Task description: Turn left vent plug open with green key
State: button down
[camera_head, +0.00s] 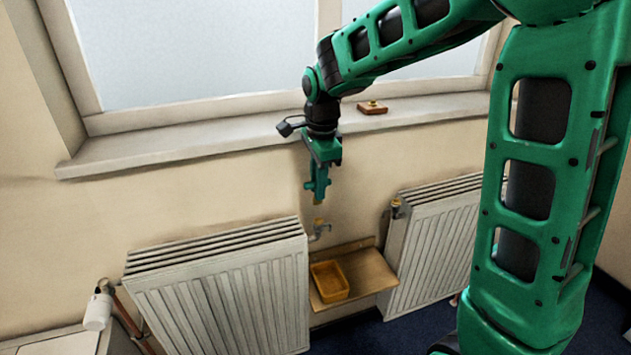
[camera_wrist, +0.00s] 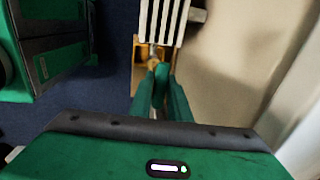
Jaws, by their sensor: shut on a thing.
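My gripper (camera_head: 318,193) points down in front of the wall, above the right end of the left radiator (camera_head: 225,290). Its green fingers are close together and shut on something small. I cannot tell the green key apart from the green fingers. The left vent plug (camera_head: 319,230) is a small metal fitting at the radiator's upper right corner, just below the fingertips. I cannot tell whether they touch. In the wrist view the fingers (camera_wrist: 161,78) point toward a brass-coloured piece (camera_wrist: 152,62), partly hidden, near the radiator's end (camera_wrist: 172,20).
A yellow tray (camera_head: 329,282) sits on a wooden shelf (camera_head: 372,272) between the radiators. The right radiator (camera_head: 436,240) has its own fitting (camera_head: 396,207) at its upper left. A brown block with a brass top (camera_head: 372,108) lies on the windowsill (camera_head: 200,145).

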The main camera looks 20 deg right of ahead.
aim_at(319, 203)
jog(key=shift+d+f, duration=0.1)
jog(key=shift+f, duration=1.6)
jog(key=shift+s+f, duration=0.1)
jog(key=shift+f, duration=0.95)
dwell(1.0)
jog(key=shift+f+n, duration=0.1)
jog(key=shift+n, duration=1)
jog(key=shift+n, duration=1.1)
